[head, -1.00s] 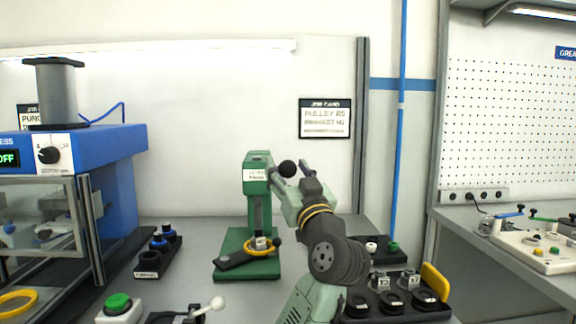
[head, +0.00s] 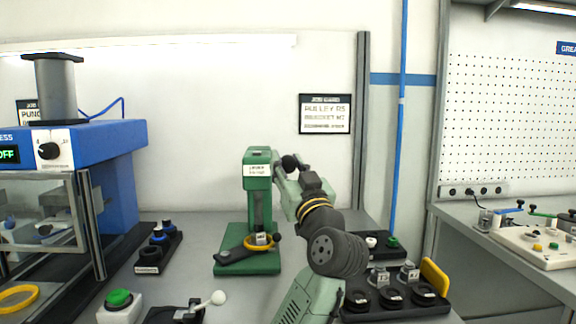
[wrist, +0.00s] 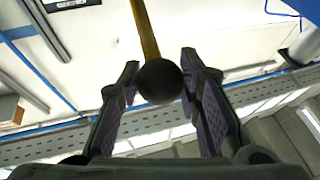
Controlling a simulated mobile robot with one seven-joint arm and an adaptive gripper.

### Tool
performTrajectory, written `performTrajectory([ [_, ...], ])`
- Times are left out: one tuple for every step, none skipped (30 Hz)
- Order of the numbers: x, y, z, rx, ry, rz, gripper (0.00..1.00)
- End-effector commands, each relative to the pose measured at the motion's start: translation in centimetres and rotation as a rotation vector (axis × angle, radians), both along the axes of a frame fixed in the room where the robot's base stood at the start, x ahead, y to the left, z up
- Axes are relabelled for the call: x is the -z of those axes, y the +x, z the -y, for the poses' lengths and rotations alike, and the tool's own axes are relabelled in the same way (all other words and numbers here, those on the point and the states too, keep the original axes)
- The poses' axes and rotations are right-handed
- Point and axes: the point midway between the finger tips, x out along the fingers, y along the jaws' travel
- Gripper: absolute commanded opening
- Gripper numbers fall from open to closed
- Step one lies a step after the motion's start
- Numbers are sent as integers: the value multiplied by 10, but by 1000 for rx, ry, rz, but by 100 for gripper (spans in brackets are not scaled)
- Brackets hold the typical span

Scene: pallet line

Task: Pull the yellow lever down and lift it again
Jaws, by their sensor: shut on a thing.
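The yellow lever (wrist: 145,32) shows in the wrist view as a thin bar running up from a dark ball knob (wrist: 158,82). My gripper (wrist: 160,74) has its two fingers on either side of this knob and is shut on it. In the head view the dark knob (head: 290,163) is beside the top of the green press (head: 257,205), at its right, with my gripper at it. The yellow bar itself is hidden in the head view. A yellow ring (head: 259,246) lies at the foot of the press.
A blue machine (head: 110,170) stands at the left. A green button box (head: 119,301) and a white-knobbed lever (head: 217,298) are at the front. A black tray with round parts (head: 391,298) lies right of my arm. A blue pipe (head: 399,150) rises behind.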

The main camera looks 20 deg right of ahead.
Motion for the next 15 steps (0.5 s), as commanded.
performTrajectory([
  [0,0,0,0,0,0,4],
  [0,0,0,0,0,0,2],
  [0,0,0,0,0,0,0],
  [0,0,0,0,0,0,0],
  [0,0,0,0,0,0,0],
  [0,0,0,0,0,0,0],
  [0,0,0,0,0,0,0],
  [0,0,0,0,0,0,0],
  [0,0,0,-1,0,0,0],
  [0,0,0,-1,0,0,0],
  [0,0,0,-1,0,0,0],
  [0,0,0,0,0,-1,0],
  [0,0,0,0,0,-1,0],
  [0,0,0,0,0,-1,0],
  [-1,0,0,0,0,-3,0],
])
